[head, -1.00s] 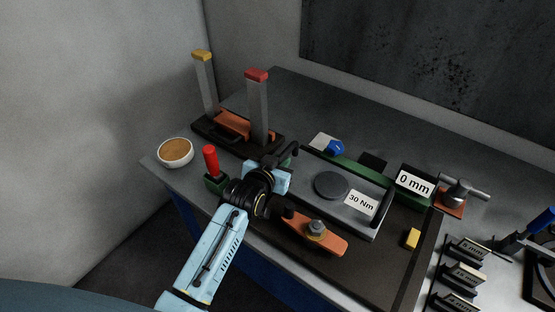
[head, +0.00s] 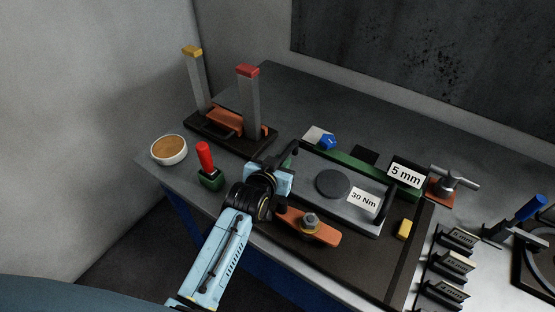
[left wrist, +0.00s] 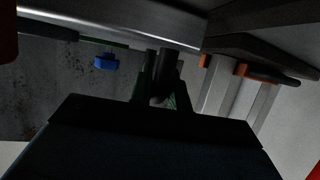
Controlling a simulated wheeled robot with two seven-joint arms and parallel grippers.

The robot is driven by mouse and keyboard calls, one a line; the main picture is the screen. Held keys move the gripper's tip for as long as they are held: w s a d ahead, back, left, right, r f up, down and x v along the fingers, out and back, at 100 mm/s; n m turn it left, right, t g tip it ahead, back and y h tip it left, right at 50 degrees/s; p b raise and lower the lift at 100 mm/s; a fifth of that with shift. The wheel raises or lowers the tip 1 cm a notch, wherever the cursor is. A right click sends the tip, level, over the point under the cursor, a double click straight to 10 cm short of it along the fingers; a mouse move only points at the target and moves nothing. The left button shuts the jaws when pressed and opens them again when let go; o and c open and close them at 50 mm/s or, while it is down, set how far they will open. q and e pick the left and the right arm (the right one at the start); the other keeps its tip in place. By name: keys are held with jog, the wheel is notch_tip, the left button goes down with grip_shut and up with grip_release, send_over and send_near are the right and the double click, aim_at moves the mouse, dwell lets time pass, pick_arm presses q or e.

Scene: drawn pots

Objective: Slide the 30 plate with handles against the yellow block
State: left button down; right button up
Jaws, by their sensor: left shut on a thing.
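The grey plate with handles (head: 312,172) carries a round dark disc and a "30 Nm" label. It lies on the dark board, with a black handle at each end. The yellow block (head: 404,228) sits on the board to the right of the plate, with a gap between them. My left gripper (head: 284,167) is shut on the plate's left handle (head: 292,151). In the left wrist view the dark handle (left wrist: 162,75) stands between the fingers. The grip is partly hidden in the head view. My right gripper is not in view.
A green rail with a "5 mm" display (head: 406,175) runs behind the plate. An orange bar with a nut (head: 320,232) lies in front. A blue knob (head: 327,142), a red-handled tool (head: 205,157) and a bowl (head: 169,149) stand nearby. Labelled blocks (head: 452,264) are at right.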

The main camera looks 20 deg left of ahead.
pick_arm(q)
jog(key=shift+s+d, duration=0.25)
jog(key=shift+d, duration=0.25)
jog(key=c, duration=1.3)
grip_release()
jog(key=shift+f, duration=0.15)
jog(key=shift+o, duration=0.2)
jog(key=shift+s, duration=0.15)
jog(key=v, duration=1.3)
jog(key=shift+a+r+p, duration=0.2)
jog(key=shift+a+p, duration=0.2)
jog(key=shift+p, duration=0.05)
